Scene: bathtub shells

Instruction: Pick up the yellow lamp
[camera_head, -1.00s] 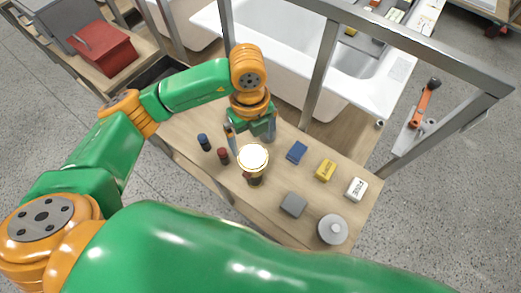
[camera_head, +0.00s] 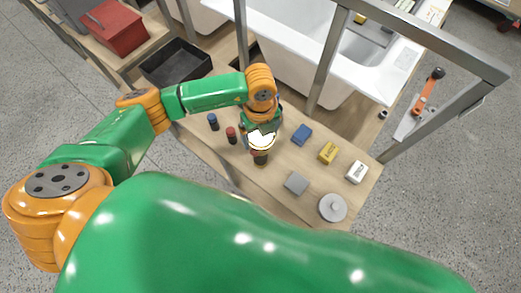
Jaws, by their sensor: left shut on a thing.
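The yellow lamp (camera_head: 261,140) stands on the wooden table, its round, bright top facing up and a darker body below it. My left gripper (camera_head: 262,128) is at the lamp's far side, close against its head, and is shut on it. The fingertips are mostly hidden by the lamp's bright top and my wrist. The lamp's base still appears to be at the tabletop; I cannot tell whether it touches. My right gripper is out of view.
Blue (camera_head: 302,134), yellow (camera_head: 328,153), white (camera_head: 357,172) and grey (camera_head: 295,183) blocks and a grey round piece (camera_head: 332,207) lie right. A metal frame (camera_head: 330,60) stands behind.

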